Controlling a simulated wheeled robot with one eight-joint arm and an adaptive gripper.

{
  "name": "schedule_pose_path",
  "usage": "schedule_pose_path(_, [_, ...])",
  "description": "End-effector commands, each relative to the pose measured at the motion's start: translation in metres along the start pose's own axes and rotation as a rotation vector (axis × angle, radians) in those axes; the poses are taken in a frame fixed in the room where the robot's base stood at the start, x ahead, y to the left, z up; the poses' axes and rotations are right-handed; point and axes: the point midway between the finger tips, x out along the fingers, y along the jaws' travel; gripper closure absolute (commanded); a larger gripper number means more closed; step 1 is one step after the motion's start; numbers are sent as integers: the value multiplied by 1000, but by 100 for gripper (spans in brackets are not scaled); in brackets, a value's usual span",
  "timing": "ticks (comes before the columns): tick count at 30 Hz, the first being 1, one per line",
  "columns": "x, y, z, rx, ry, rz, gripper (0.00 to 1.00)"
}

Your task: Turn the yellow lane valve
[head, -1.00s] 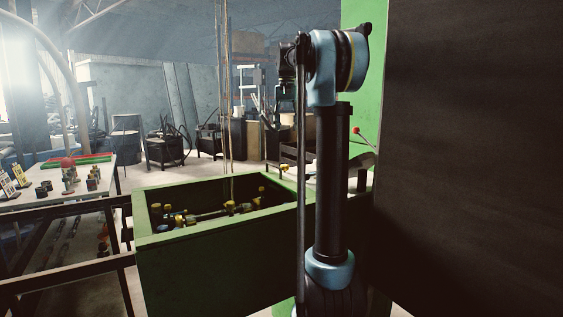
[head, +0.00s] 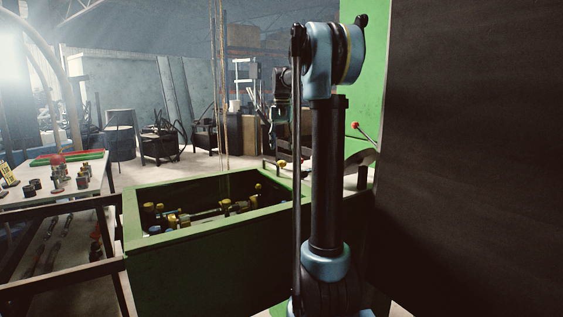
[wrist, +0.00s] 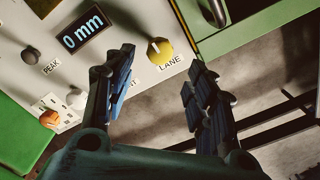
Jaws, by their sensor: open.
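The yellow lane valve (wrist: 159,51) is a round knob with a pale pointer mark, on a white panel (wrist: 95,14) in the wrist view. A label reading LANE sits just below it. My gripper (wrist: 160,68) is open, its two dark fingers apart on either side of the space below the valve. The valve shows between and beyond the fingertips; I see no contact. The left finger covers part of another label.
The panel also carries a 0 mm display (wrist: 83,33), a dark PEAK knob (wrist: 31,55), a white knob (wrist: 76,98) and an orange knob (wrist: 49,118). A green bin (head: 190,280) with yellow-capped parts stands left of my arm. A dark wall (head: 470,160) fills the right.

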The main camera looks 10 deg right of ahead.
Motion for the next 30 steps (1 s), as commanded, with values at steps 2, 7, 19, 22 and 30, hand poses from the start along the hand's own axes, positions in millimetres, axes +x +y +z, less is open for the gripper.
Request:
schedule_pose_path(2, [15, 0, 0, 0, 0, 0, 49])
schedule_pose_path(7, [42, 0, 0, 0, 0, 0, 49])
schedule_pose_path(19, [69, 0, 0, 1, 0, 0, 49])
schedule_pose_path(22, [69, 0, 0, 1, 0, 0, 49])
schedule_pose_path(30, [69, 1, 0, 1, 0, 0, 83])
